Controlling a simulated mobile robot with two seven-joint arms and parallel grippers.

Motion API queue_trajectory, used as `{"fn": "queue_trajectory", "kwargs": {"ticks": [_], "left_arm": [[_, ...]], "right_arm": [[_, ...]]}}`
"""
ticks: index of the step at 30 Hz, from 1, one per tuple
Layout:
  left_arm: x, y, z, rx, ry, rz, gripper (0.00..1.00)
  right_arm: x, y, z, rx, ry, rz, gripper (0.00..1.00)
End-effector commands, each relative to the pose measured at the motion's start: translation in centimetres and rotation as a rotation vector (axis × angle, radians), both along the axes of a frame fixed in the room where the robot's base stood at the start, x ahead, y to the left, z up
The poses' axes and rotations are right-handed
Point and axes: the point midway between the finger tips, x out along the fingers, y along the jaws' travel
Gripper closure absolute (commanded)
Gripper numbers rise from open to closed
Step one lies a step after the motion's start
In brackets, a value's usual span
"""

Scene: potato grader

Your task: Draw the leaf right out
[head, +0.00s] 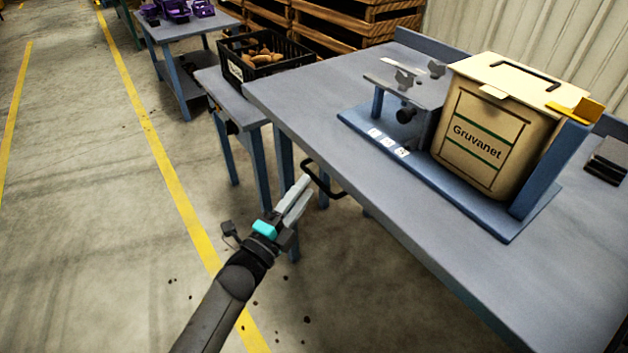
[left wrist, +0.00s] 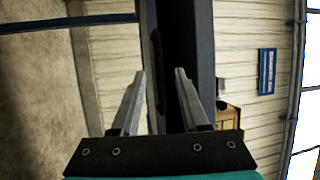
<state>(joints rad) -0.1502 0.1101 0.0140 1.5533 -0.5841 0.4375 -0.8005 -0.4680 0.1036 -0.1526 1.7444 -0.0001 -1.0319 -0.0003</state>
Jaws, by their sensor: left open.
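The leaf itself is hidden under the grey tabletop (head: 330,110) in the head view. A black loop handle (head: 322,187) sticks out below the table's near left edge. My left gripper (head: 304,187) is open beside the handle, its fingertips close to the loop; I cannot tell whether they touch. In the left wrist view, the open fingers (left wrist: 161,78) point at a dark upright band (left wrist: 190,40), seemingly the table's edge side. A thin dark bar (left wrist: 156,65), probably the handle, shows between the fingers. My right gripper is not in view.
A lower side table (head: 225,95) holds a black crate (head: 240,75) of potatoes.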

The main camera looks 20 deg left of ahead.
Motion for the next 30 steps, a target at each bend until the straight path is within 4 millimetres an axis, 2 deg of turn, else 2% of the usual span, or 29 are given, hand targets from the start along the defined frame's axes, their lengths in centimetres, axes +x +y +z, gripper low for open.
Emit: {"fn": "queue_trajectory", "kwargs": {"ticks": [3,9,21,30], "left_arm": [[2.0,-0.5,0.2,0.002,-0.002,-0.001,0.55],[3.9,-1.0,0.6,0.000,0.000,0.000,0.55],[4.4,-1.2,0.7,0.001,0.002,0.000,0.55],[4.4,-1.2,0.7,0.001,0.002,0.000,0.88]], "right_arm": [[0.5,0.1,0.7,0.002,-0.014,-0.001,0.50],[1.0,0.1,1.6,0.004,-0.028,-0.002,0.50],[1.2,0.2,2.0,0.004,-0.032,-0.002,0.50],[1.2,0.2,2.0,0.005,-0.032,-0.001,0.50]]}}
